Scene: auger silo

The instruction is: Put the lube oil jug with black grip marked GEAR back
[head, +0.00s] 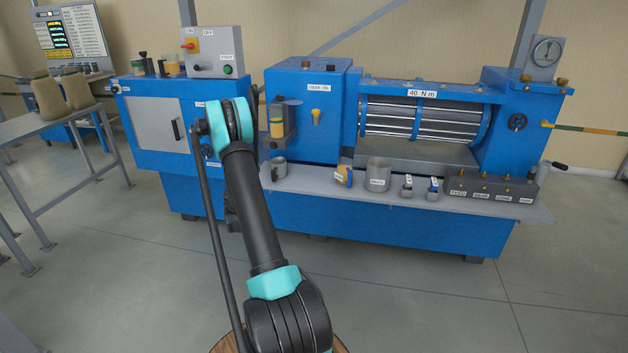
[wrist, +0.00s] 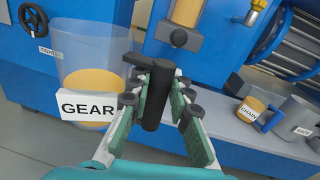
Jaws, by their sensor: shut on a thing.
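The GEAR jug is a clear jug (wrist: 97,50) with yellow oil in its lower part and a white label reading GEAR (wrist: 87,108). It appears at the left in the wrist view, slightly tilted in the picture. Its upright black grip (wrist: 156,100) stands between the green-padded fingers of my gripper (wrist: 160,85), which is shut on it. The jug hangs in front of the blue machine. In the head view my arm hides my gripper and the jug cannot be made out.
A grey tray shelf (head: 455,203) runs along the machine's front. An amber oil cup (head: 277,127) and a handwheel (wrist: 33,18) are close to the jug.

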